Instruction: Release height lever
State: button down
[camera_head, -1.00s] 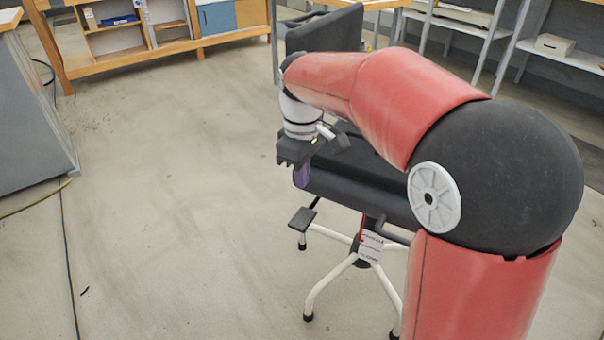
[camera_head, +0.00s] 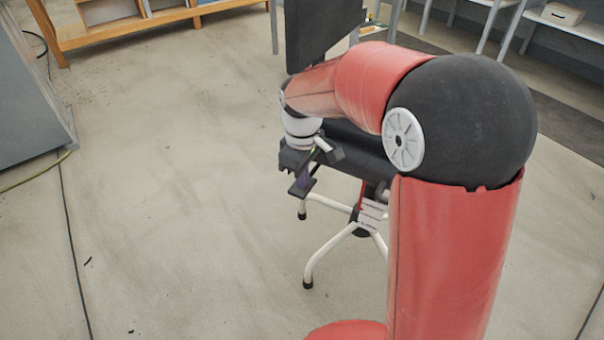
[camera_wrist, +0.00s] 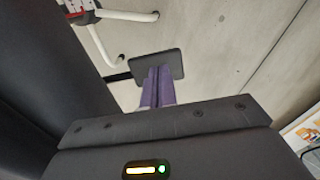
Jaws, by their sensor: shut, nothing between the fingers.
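The office chair has a black seat (camera_head: 355,150), partly hidden by my arm, a black backrest (camera_head: 318,35) and white legs (camera_head: 325,258). Its height lever ends in a flat black paddle (camera_head: 302,189) that sticks out left of the seat. My gripper (camera_head: 303,180) points down at the paddle with its purple fingers shut and empty. In the wrist view the shut fingers (camera_wrist: 157,74) overlap the paddle (camera_wrist: 176,64), and a thin dark rod runs from it toward the left. I cannot tell whether the fingertips touch the paddle.
The seat's dark side fills the left of the wrist view, close beside my gripper. A white and red label (camera_head: 372,213) hangs under the seat. A grey cabinet (camera_head: 30,100) stands at the left, with wooden shelving (camera_head: 130,25) behind. The floor left of the chair is clear.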

jog(key=shift+f, duration=0.1)
jog(key=shift+s+f+t+b, duration=0.1)
jog(key=shift+f+t+b, duration=0.2)
jog(key=shift+f+b, duration=0.35)
jog(key=shift+t+h, duration=0.7)
jog(key=shift+t, duration=0.2)
jog(key=b+x, duration=0.4)
jog(key=s+b+x, duration=0.1)
jog(key=b+x, duration=0.1)
jog(key=shift+a+f, duration=0.25)
jog(key=shift+a, duration=0.1)
jog(key=shift+b+x, duration=0.5)
jog(key=shift+x, duration=0.75)
jog(key=shift+d+r, duration=0.1)
